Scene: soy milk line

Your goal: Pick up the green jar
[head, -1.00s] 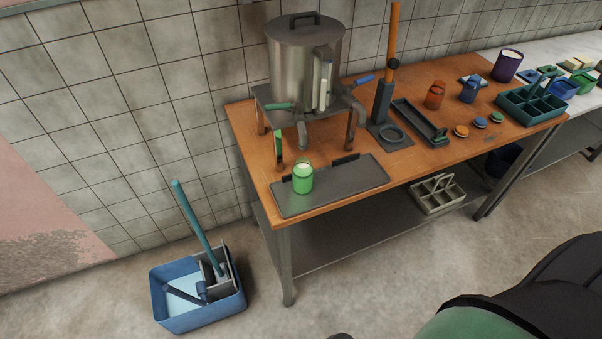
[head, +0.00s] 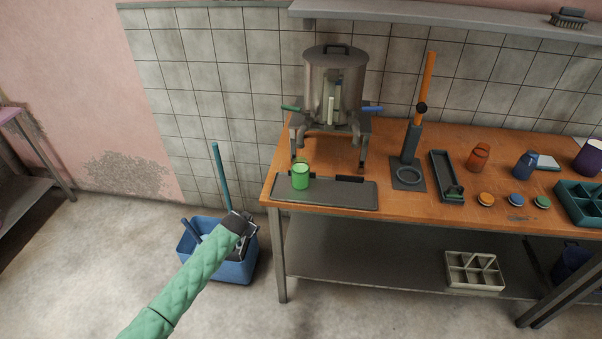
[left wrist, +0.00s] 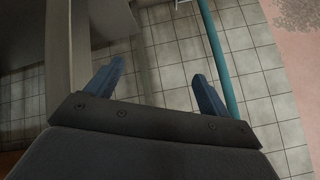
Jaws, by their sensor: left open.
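The green jar (head: 300,176) stands upright on the left part of the grey tray (head: 340,194) at the table's left end, below the steel tank. It is not visible in the left wrist view. My left arm reaches in from the bottom left in the head view, and its gripper (head: 243,221) is in front of the blue bucket, left of the table and lower than the jar. In the left wrist view the gripper (left wrist: 153,88) is open, its two blue-grey fingers apart with nothing between them. My right gripper is not in view.
The steel tank (head: 336,85) with green and blue tap levers stands behind the tray. An orange-handled press (head: 411,150) stands to its right. The blue bucket (head: 225,268) with a teal handle (head: 220,170) is on the floor left of the table. A caddy (head: 474,271) sits on the lower shelf.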

